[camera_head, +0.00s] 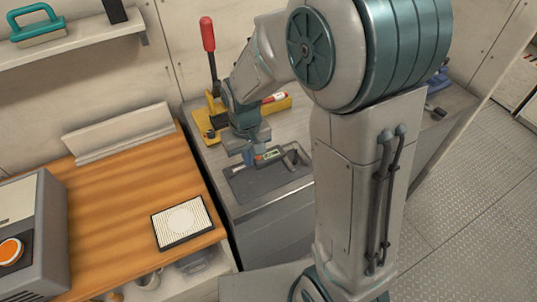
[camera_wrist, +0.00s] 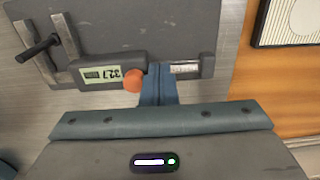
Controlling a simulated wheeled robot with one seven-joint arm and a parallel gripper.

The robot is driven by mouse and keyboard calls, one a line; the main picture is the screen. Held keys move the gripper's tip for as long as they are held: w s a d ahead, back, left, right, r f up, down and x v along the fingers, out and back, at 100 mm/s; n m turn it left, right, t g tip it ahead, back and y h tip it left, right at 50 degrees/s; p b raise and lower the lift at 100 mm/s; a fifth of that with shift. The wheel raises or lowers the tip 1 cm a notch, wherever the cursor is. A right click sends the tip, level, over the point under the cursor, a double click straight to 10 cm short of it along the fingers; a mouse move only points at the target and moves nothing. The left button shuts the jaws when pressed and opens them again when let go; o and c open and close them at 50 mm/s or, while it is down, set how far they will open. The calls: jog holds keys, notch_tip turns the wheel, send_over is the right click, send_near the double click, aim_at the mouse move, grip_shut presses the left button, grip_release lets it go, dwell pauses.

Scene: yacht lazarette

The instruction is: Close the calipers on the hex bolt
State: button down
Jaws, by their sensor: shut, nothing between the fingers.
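The grey calipers (camera_wrist: 115,62) lie on a dark mat (camera_wrist: 130,20) in the wrist view. They have a lit display, which seems to read 32.7 upside down, an orange thumb knob (camera_wrist: 134,80) and two jaws at the left. In the head view my gripper (camera_head: 249,158) is at the left part of the calipers (camera_head: 270,155).
A red-handled lever tool with a yellow base (camera_head: 208,120) stands behind on the grey bench. A wooden counter (camera_head: 130,195) at the left holds a white ribbed panel (camera_head: 183,221) and a grey box with an orange knob (camera_head: 30,235). The mat's front is clear.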

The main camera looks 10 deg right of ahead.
jog(key=shift+w+d, duration=0.15)
jog(key=shift+d, duration=0.35)
jog(key=shift+w+d, duration=0.15)
jog(key=shift+d, duration=0.35)
dwell(0.3)
jog(key=shift+a, duration=0.1)
dwell(0.5)
jog(key=shift+s+a, duration=0.3)
jog(key=shift+a, duration=0.6)
notch_tip(320, 180, up, 8)
jog(key=p, duration=0.5)
jog(key=shift+p, duration=0.4)
jog(key=s+d+r+m+t, duration=0.3)
jog(key=s+d+r, duration=0.7)
jog(key=s, duration=0.3)
jog(key=shift+d+r+t, duration=0.2)
jog(key=shift+r+t, duration=0.1)
jog(key=shift+r, duration=0.3)
